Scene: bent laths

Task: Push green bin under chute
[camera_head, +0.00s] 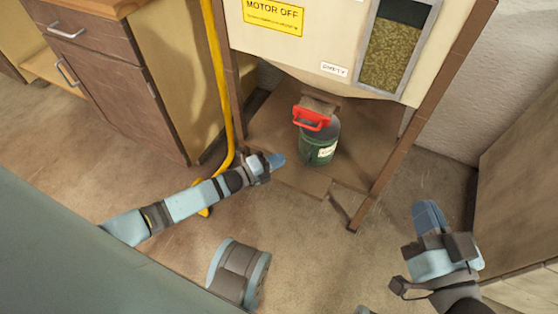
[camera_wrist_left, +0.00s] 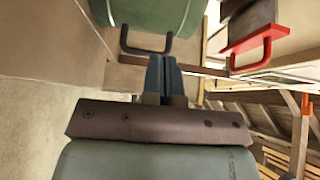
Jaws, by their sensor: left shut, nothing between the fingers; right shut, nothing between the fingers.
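The green bin (camera_head: 318,152) stands upright on the brown floor board below the hopper. The chute (camera_head: 320,106) with its red handle (camera_head: 311,120) hides part of the bin's top; I cannot tell whether the bin is centred under it. My left gripper (camera_head: 277,160) is shut and empty, low beside the bin's left side. In the left wrist view the shut fingers (camera_wrist_left: 165,72) point at the bin (camera_wrist_left: 160,14), close to its dark handle (camera_wrist_left: 146,48); contact is unclear. The red handle (camera_wrist_left: 251,53) shows at right. My right gripper (camera_head: 427,214) is shut and empty, away at right.
The hopper (camera_head: 300,45) has a yellow sign (camera_head: 273,14), a window (camera_head: 393,50) and wooden legs (camera_head: 385,168). A yellow pipe (camera_head: 220,80) runs down beside the left leg. Wooden cabinets (camera_head: 120,85) stand at left. The floor in front is open.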

